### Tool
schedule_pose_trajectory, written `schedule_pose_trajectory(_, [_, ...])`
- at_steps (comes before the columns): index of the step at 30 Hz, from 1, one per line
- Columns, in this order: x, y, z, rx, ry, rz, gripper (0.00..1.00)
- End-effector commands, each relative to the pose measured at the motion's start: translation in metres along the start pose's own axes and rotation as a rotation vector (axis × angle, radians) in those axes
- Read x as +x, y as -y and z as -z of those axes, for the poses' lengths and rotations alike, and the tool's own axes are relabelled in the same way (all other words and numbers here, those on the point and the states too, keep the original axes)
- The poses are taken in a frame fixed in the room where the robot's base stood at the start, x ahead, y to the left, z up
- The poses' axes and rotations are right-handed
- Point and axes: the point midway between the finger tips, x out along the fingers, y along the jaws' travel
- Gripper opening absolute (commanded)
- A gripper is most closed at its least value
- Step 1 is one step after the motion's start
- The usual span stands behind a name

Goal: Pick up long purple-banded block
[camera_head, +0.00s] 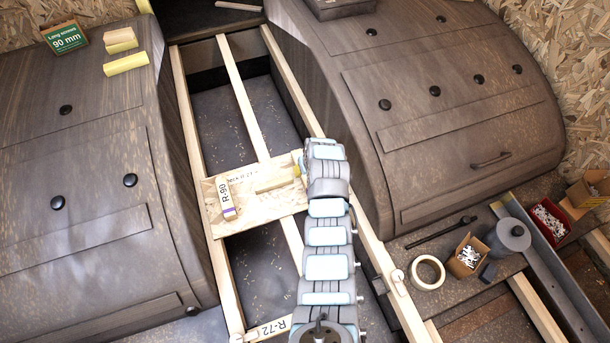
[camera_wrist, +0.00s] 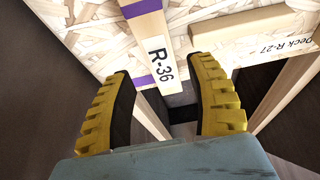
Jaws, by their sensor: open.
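A long pale wooden block (camera_head: 227,195) with a purple band near one end lies on a light chipboard panel (camera_head: 260,206) across the rails. In the wrist view the block (camera_wrist: 150,40) shows a purple band and a label that reads R-36. A second purple patch (camera_wrist: 141,82) shows to its left; I cannot tell what it belongs to. My gripper (camera_wrist: 160,66) is open, its yellow-padded fingers apart, with the block's labelled end in view between them. I cannot tell how far the block is from the fingers. In the head view my arm mostly hides the gripper.
Another pale block (camera_head: 274,180) lies on the panel, right of the banded block. Dark wheel arches (camera_head: 450,110) rise on both sides. Two yellowish blocks (camera_head: 125,64) and a green screw box (camera_head: 66,38) sit on the left arch. Tape (camera_head: 427,272) and small boxes are at right.

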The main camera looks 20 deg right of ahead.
Motion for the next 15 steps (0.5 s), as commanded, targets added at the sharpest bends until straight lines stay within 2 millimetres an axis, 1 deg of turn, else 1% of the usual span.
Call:
schedule_pose_trajectory(1, [0.005,0.0,0.001,0.0,-0.002,0.0,0.56])
schedule_pose_trajectory(9, [0.028,0.001,0.001,0.0,-0.002,0.001,0.56])
schedule_pose_trajectory(15, [0.038,0.001,0.001,-0.002,-0.002,0.0,0.56])
